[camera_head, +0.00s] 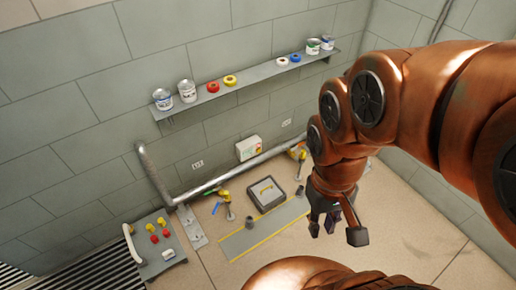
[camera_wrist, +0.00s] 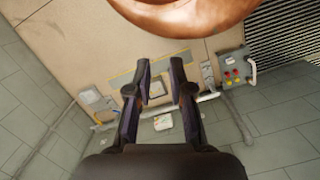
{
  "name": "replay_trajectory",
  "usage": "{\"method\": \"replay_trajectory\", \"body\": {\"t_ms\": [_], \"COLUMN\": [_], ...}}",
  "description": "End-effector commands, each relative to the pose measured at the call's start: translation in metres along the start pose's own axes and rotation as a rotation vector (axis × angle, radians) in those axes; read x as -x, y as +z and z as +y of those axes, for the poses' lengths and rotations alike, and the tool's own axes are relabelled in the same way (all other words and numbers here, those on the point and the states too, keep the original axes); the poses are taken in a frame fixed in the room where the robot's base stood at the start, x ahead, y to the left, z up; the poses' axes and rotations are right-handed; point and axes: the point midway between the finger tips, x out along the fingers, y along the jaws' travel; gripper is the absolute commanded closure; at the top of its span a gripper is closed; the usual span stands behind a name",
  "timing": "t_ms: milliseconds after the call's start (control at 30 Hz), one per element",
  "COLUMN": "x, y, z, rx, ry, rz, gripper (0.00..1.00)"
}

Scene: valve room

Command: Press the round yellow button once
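A grey control panel (camera_head: 150,264) stands at the lower left of the head view. It carries two yellow knobs or buttons, one at the left (camera_head: 151,228) and one at the right (camera_head: 162,222), with two red ones (camera_head: 154,239) in front of them. I cannot tell which yellow one is the round button. The panel also shows at the upper right of the wrist view (camera_wrist: 229,64), with its yellow parts (camera_wrist: 236,81) small. My gripper (camera_head: 335,231) is open and empty, well to the right of the panel. Its spread fingers show in the wrist view (camera_wrist: 160,66).
A pipe (camera_head: 225,178) runs along the wall base. A dark square hatch or box (camera_head: 266,194) and a grey strip (camera_head: 262,232) lie between my gripper and the panel. A shelf (camera_head: 205,97) holds cans and rolls. Dark grating (camera_head: 90,272) lies left of the panel.

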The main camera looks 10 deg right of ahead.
Motion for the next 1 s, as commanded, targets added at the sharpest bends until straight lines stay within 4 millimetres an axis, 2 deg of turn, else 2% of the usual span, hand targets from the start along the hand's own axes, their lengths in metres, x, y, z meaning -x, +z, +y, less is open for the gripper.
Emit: {"method": "replay_trajectory", "body": {"t_ms": [33, 167, 1000], "x": [0.0000, 0.0000, 0.0000], "y": [0.0000, 0.0000, 0.0000], "z": [0.0000, 0.0000, 0.0000], "rx": [0.000, 0.000, 0.000], "ry": [0.000, 0.000, 0.000], "rz": [0.000, 0.000, 0.000], "gripper": [0.87, 1.00, 1.00]}}
